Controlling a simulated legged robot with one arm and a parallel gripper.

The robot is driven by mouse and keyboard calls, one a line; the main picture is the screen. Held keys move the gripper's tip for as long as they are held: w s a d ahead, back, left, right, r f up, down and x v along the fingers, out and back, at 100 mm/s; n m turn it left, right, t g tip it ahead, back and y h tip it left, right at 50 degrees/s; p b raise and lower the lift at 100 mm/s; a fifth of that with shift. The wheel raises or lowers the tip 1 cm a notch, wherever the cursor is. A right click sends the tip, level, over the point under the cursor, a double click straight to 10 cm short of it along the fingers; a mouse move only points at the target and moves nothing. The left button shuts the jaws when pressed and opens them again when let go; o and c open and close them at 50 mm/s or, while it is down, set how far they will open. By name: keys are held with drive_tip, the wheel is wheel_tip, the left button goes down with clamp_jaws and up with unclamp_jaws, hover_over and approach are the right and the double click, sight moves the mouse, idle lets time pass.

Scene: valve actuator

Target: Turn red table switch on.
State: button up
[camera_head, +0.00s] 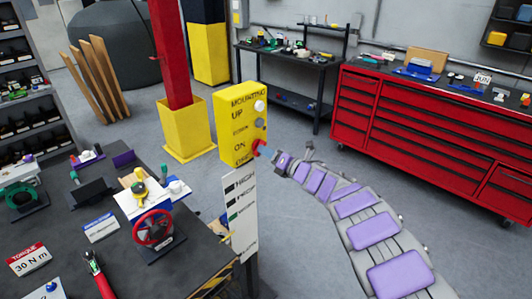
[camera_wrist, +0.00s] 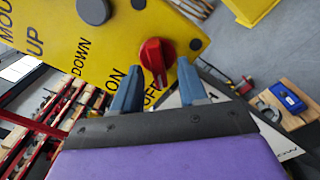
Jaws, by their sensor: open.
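The red switch (camera_wrist: 155,63) is a rotary knob on the yellow control box, near the ON and OFF labels. In the wrist view its handle stands between my two fingers, tilted slightly from the picture's vertical. In the head view the red switch (camera_head: 259,147) is partly covered by my gripper (camera_head: 270,156). In the wrist view my gripper (camera_wrist: 158,90) is open, with one blue-grey finger on each side of the knob. A gap shows on both sides. I cannot tell whether either finger touches it. The yellow box (camera_head: 232,112) is at the table's far corner.
A dark table (camera_head: 190,250) at lower left carries a red valve wheel (camera_head: 153,228) and several tools. A white label board (camera_head: 243,215) hangs below the box. A red tool cabinet (camera_head: 430,125) stands at right. Open floor (camera_head: 300,225) lies between.

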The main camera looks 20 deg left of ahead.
drive_tip(key=shift+x, duration=0.8)
drive_tip(key=shift+s+d, duration=0.15)
drive_tip(key=shift+d, duration=0.05)
clamp_jaws()
